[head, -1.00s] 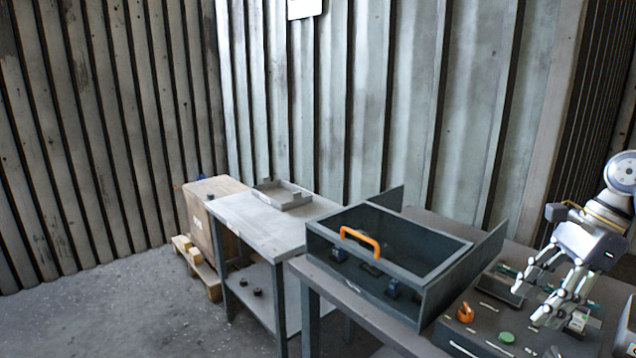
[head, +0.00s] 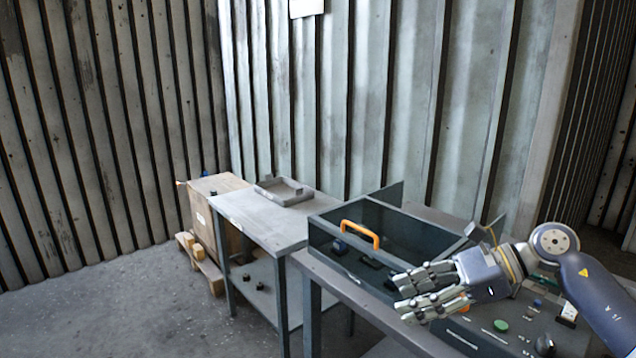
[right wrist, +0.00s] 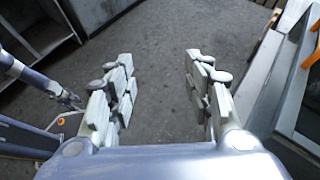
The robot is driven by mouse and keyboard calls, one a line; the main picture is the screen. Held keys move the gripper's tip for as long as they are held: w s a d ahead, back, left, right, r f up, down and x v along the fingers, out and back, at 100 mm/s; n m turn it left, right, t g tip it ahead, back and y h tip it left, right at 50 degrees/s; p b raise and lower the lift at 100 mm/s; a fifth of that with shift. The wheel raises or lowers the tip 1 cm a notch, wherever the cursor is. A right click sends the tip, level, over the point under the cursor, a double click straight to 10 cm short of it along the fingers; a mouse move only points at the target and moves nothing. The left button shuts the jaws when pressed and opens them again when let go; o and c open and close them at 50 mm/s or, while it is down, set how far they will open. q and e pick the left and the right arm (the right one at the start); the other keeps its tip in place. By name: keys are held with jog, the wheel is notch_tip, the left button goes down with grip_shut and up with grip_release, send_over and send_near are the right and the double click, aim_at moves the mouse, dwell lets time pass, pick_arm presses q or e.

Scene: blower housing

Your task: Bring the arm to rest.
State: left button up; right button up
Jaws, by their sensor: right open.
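My right gripper (head: 408,291) is open and empty. Its arm comes in from the right, and the fingers point left, in front of the dark box with the orange handle (head: 360,234). In the right wrist view the two fingers (right wrist: 160,95) stand wide apart with bare grey floor behind them. My left gripper is not in the head view. The right hand hides part of the box's front and of the bench.
A dark panel with a green button (head: 501,326) lies on the bench under my right arm. A grey side table (head: 262,222) with a shallow tray (head: 284,191) stands left, and a cardboard box (head: 215,184) on a pallet beyond it. The floor (head: 120,310) at left is clear.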

jog(key=a+r+m+t+y, duration=0.6)
jog(key=a+m+t+y, duration=0.1)
jog(key=a+m, duration=0.35)
jog(key=w+d+f+m+t+h, duration=0.1)
jog(key=d+f+m+t+h, duration=0.5)
jog(key=m, duration=0.6)
jog(key=w+d+f+m+t+h, duration=0.1)
jog(key=d+f+m+t+h, duration=0.1)
jog(key=d+m+t+h, duration=0.65)
jog(key=s+f+m+g+h, duration=0.45)
jog(key=f+m+g, duration=0.35)
jog(key=f+m, duration=0.45)
jog(key=s+f+m+g, duration=0.3)
jog(key=s+f+g, duration=0.45)
jog(key=s, duration=0.65)
jog(key=s+f+m+g, duration=0.45)
jog(key=s+f, duration=0.55)
jog(key=s, duration=0.3)
notch_tip(320, 180, down, 26)
jog(key=s+n+g, duration=0.1)
jog(key=s+g, duration=0.1)
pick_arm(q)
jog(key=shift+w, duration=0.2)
pick_arm(e)
jog(key=s+d+f, duration=0.2)
jog(key=s+f, duration=1.3)
jog(key=s, duration=0.1)
jog(key=shift+s+d+f+g, duration=0.2)
jog(key=shift+s+d+g, duration=0.15)
